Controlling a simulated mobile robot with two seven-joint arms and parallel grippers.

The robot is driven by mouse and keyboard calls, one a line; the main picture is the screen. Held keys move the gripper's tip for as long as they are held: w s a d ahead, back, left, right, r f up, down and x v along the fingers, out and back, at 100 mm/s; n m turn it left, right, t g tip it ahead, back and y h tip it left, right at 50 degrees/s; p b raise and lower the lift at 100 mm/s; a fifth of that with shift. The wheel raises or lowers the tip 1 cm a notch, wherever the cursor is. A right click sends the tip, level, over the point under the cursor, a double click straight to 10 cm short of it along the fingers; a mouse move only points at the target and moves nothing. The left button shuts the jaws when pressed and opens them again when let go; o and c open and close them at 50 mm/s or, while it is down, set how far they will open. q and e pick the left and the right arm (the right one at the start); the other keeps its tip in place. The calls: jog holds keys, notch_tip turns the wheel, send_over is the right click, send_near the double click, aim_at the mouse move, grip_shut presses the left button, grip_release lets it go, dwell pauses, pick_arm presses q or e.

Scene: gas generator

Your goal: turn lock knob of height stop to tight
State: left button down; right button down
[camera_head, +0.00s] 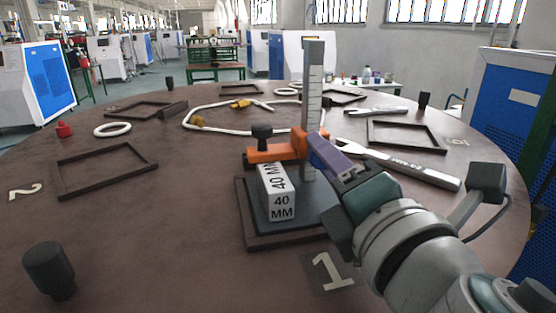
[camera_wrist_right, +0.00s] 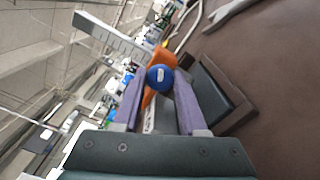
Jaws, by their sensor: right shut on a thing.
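The height stop stands on a dark base plate (camera_head: 330,207) at the near middle of the table. Its grey scaled column (camera_head: 313,80) rises upright, with an orange arm (camera_head: 275,153) across it and a black knob (camera_head: 262,135) on the arm's left end. A white 40 MM block (camera_head: 279,193) stands under the arm. My right gripper (camera_head: 318,146) reaches in from the right to the orange part at the column. In the right wrist view the round blue lock knob (camera_wrist_right: 160,77) sits between the purple fingers, which are shut on it. My left gripper is out of view.
A caliper-like tool (camera_head: 405,165) lies right of the stop. Empty dark frames (camera_head: 105,170) and a white ring (camera_head: 112,129) lie around the round table. A black cylinder (camera_head: 49,270) stands at the near left. The front left surface is mostly clear.

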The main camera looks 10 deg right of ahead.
jog(key=m, duration=0.5)
jog(key=shift+b, duration=0.35)
dwell(0.4)
jog(key=shift+c, duration=2.2)
grip_release()
jog(key=shift+s, duration=0.1)
jog(key=s, duration=0.4)
jog(key=s+b, duration=0.1)
jog(key=s, duration=0.3)
jog(key=shift+s+d+f+b, duration=0.15)
jog(key=shift+s+b, duration=0.15)
jog(key=shift+s, duration=0.6)
jog(key=shift+r, duration=0.2)
